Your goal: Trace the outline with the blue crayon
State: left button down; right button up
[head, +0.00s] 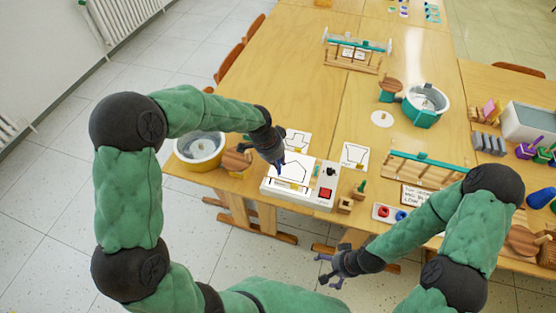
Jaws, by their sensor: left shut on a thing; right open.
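A white board (267,187) lies near the table's front edge with a dark polygon outline (304,172) drawn on its left part. My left gripper (280,166) is over the left part of the outline, pointing down. It is shut on a small blue thing, likely the blue crayon, which is mostly hidden by the fingers. I cannot tell whether its tip touches the board. My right gripper (333,270) is open and empty, in front of the table's front edge and apart from the board.
A yellow and white bowl (200,150) stands left, a teal bowl (424,103) back right. Wooden racks, small blocks and a sign (415,195) crowd the right.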

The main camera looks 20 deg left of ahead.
pick_arm(q)
jog(key=shift+f+b, duration=0.5)
jog(key=shift+f, duration=0.4)
jog(key=shift+a, duration=0.1)
dwell(0.3)
jog(key=shift+s+d, duration=0.1)
jog(key=shift+d, duration=0.95)
dwell(1.1)
jog(key=shift+d, duration=0.15)
jog(key=shift+d, duration=0.25)
jog(key=shift+d, duration=2)
dwell(2.1)
